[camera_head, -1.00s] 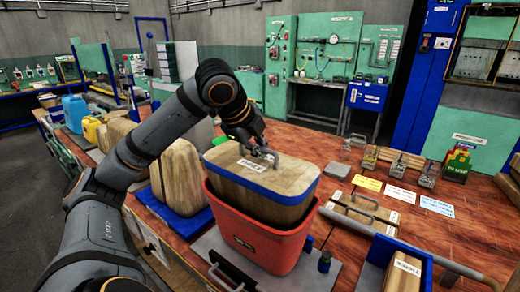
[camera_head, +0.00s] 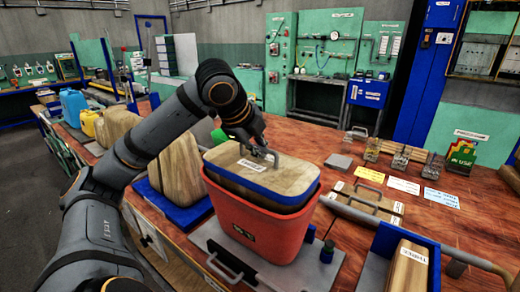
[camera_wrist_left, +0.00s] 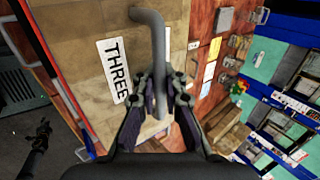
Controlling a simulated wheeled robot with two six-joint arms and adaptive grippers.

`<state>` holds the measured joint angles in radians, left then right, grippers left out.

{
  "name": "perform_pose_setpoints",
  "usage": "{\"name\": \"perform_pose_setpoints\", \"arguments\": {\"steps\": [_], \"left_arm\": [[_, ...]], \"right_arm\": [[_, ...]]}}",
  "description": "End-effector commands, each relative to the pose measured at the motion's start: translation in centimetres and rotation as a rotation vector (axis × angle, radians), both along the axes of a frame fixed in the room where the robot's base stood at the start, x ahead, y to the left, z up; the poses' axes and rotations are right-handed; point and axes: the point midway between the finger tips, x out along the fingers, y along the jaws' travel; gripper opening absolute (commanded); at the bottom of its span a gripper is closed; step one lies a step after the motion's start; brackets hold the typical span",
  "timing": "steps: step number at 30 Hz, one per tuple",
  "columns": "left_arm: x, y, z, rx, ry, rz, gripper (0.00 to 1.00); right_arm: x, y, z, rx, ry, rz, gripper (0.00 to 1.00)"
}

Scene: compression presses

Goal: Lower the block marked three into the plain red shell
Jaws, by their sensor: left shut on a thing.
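The wooden block marked three (camera_head: 255,180) has a blue band round its top, a white label and a metal handle. It sits most of the way inside the red shell (camera_head: 258,228), its blue band just above the shell's rim, with its lower part hidden. My left gripper (camera_head: 262,155) is shut on the handle, above the block. In the left wrist view, the fingers (camera_wrist_left: 160,100) close round the grey handle, and the label THREE (camera_wrist_left: 115,70) reads clearly on the block's top.
The shell stands on a grey plate (camera_head: 215,235) with a handle at its front. A dark blue-capped post (camera_head: 327,252) is close on its right. Another labelled wooden block (camera_head: 408,266) lies in a blue holder at the lower right. Cards (camera_head: 403,186) and metal fixtures (camera_head: 400,158) lie beyond.

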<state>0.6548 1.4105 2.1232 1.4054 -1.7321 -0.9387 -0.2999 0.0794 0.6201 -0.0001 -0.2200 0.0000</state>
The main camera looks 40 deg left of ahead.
Motion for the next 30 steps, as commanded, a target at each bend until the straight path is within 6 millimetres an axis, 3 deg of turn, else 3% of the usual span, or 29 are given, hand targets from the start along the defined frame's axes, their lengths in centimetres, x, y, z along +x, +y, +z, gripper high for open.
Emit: {"name": "perform_pose_setpoints", "arguments": {"steps": [24,25,30], "left_arm": [[0.05,0.04,-0.83,0.001,-0.006,0.001,0.0],[0.05,0.04,-0.75,0.001,-0.006,0.001,0.12],[0.03,0.02,-0.8,0.001,-0.004,0.001,0.35]], "right_arm": [[-0.01,-0.02,-0.97,0.0,0.0,0.0,0.4],[0.0,-0.02,-0.89,0.0,0.0,0.0,0.4],[0.0,-0.03,-0.89,0.0,0.0,0.0,0.4]]}}
